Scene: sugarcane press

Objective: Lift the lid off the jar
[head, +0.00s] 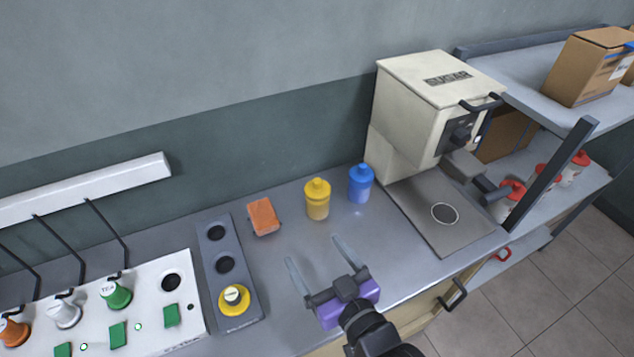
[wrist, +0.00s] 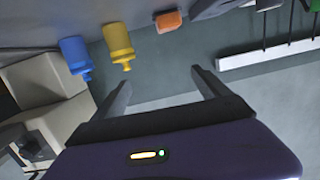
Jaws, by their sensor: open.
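A yellow jar (head: 317,204) with a yellow knobbed lid (head: 317,186) stands upright on the grey counter. It also shows in the wrist view (wrist: 118,42). A blue jar (head: 359,187) with a blue lid stands just right of it in the head view, and at the left in the wrist view (wrist: 74,54). Both lids are on. My gripper (head: 315,251) is open and empty over the counter, in front of the yellow jar and apart from it. Its two fingers also show in the wrist view (wrist: 160,77), with nothing between them.
A cream sugar machine (head: 405,140) stands right of the jars. An orange block (head: 264,216) lies to their left. A grey holder (head: 235,266) carries a yellow-based cup (head: 234,298). A white dispenser panel (head: 140,280) is at left. Shelves (head: 540,85) hold boxes and red-topped containers.

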